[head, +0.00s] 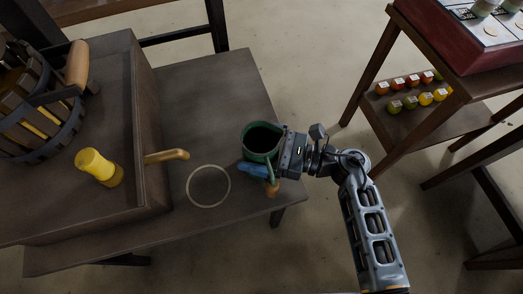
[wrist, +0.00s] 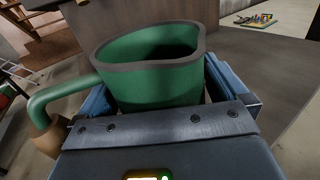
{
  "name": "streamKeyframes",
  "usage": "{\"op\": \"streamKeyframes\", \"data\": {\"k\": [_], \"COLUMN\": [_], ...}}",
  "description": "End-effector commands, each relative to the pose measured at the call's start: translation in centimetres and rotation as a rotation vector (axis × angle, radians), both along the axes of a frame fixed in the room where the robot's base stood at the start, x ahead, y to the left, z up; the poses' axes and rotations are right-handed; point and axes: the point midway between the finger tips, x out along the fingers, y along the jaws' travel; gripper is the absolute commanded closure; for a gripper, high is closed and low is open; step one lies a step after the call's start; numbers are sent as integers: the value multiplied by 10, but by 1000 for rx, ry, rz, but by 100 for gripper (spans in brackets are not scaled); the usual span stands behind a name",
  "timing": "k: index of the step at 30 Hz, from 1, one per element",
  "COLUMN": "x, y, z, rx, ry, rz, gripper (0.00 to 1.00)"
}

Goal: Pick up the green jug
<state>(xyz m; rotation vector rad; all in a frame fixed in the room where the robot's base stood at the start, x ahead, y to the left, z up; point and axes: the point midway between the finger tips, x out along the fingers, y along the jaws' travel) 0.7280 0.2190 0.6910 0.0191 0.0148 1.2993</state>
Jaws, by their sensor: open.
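The green jug (head: 262,139) stands upright on the dark table near its right edge in the head view. In the wrist view the jug (wrist: 152,80) fills the middle, its dark rim and opening facing up and its green handle at the left. My gripper (head: 262,168) is at the jug from the right. Its blue fingers lie on either side of the jug's body, open around it, as the wrist view also shows (wrist: 160,92). The far finger is mostly hidden by the jug in the head view.
A pale ring (head: 208,205) lies on the table (head: 235,85) left of the jug. A raised box-like stand (head: 151,125) with a wooden handle is further left, bearing a yellow shaker (head: 98,167) and a slatted basket (head: 40,105). A shelf with small fruits (head: 410,82) stands at the right.

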Motion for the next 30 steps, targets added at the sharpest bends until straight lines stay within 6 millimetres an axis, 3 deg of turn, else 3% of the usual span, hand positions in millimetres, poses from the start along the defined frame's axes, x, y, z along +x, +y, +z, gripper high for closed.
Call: {"op": "streamKeyframes", "data": {"k": [8,25,30], "x": [1,1,1], "y": [5,4,4], "z": [0,0,1], "rx": [0,0,0], "ry": [-1,-1,-2], "rz": [1,0,0], "gripper": [0,53,54]}}
